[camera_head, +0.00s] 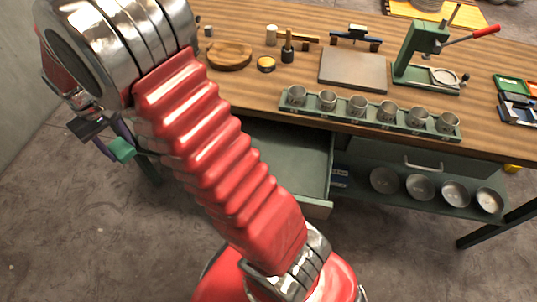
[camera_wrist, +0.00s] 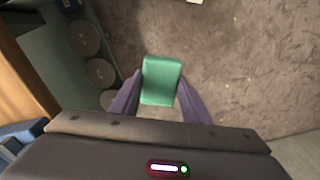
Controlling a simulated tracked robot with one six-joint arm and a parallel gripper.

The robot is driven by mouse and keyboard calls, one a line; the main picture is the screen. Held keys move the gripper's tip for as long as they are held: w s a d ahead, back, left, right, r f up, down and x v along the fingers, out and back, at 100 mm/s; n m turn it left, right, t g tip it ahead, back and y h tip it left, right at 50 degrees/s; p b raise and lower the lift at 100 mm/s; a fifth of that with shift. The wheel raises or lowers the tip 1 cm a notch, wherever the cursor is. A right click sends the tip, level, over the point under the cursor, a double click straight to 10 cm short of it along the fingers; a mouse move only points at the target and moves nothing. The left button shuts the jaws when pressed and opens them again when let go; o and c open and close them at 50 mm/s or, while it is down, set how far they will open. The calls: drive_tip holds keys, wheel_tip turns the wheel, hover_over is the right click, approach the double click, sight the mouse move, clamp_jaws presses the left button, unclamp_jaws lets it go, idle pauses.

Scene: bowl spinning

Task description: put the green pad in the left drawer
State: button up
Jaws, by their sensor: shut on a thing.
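The green pad (camera_head: 122,149) is a small green block at the left of the head view, above the floor and left of the bench. It also shows in the wrist view (camera_wrist: 161,80), pinched between two purple-grey fingers. My gripper (camera_head: 118,143) is shut on it; the fingers show in the wrist view (camera_wrist: 160,92) too. The left drawer (camera_head: 308,170) is pulled out under the bench top. Its visible green floor looks empty; my red arm hides its left part. The pad is well to the left of the drawer, apart from it.
A wooden bench top (camera_head: 240,85) carries a rack of metal cups (camera_head: 373,112), a wooden dish (camera_head: 229,56), a grey plate (camera_head: 352,70) and a green press (camera_head: 420,50). A closed drawer (camera_head: 425,160) and a shelf of metal bowls (camera_head: 420,187) lie right of the open drawer.

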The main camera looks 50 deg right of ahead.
drive_tip(key=s+d+n, duration=0.1)
drive_tip(key=s+d, duration=0.4)
drive_tip(key=d, duration=0.6)
drive_tip(key=n, duration=0.4)
hover_over(269, 158)
wheel_tip(269, 158, down, 3)
drive_tip(key=shift+f, duration=0.1)
drive_tip(key=shift+f, duration=2.8)
drive_tip(key=shift+f, duration=2.05)
drive_tip(key=shift+f, duration=0.1)
